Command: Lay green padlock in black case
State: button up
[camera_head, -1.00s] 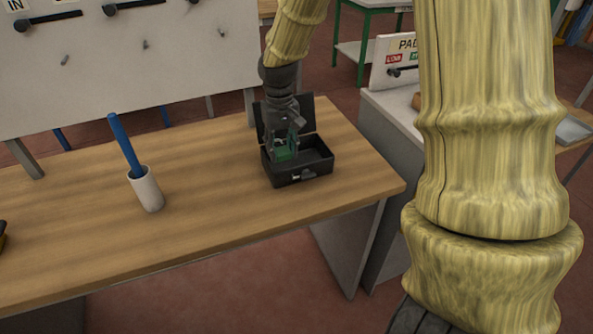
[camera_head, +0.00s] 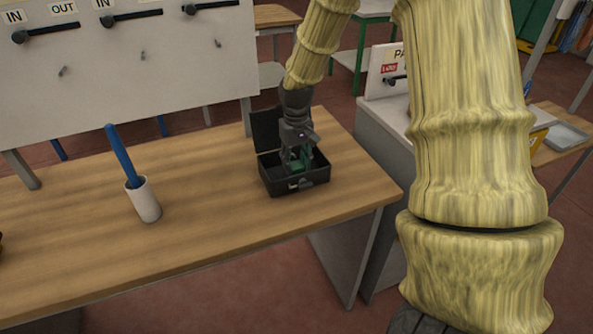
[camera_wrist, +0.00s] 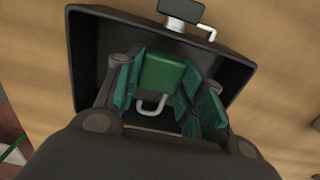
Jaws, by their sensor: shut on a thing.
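The black case (camera_head: 296,187) stands open on the wooden table, its lid (camera_head: 266,130) raised at the back. It also fills much of the wrist view (camera_wrist: 90,50). My gripper (camera_head: 300,163) points down into the case. In the wrist view its teal finger pads (camera_wrist: 168,85) are closed on both sides of the green padlock (camera_wrist: 161,72), whose metal shackle (camera_wrist: 151,106) points toward the palm side of the picture. The padlock is inside the case's outline. I cannot tell whether it touches the case floor.
A white cup (camera_head: 144,200) with a blue stick (camera_head: 122,155) stands left of the case on the table (camera_head: 215,205). A white board (camera_head: 120,80) with black handles is behind. A grey cabinet (camera_head: 380,150) stands right of the table.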

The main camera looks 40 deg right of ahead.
aim_at(296, 163)
jog(key=shift+f+p, duration=0.35)
jog(key=shift+f, duration=1.5)
jog(key=shift+f, duration=0.15)
jog(key=o, duration=1)
jog(key=shift+o, duration=0.2)
notch_tip(296, 163, up, 12)
jog(key=shift+r+b, duration=0.15)
jog(key=shift+b, duration=1.05)
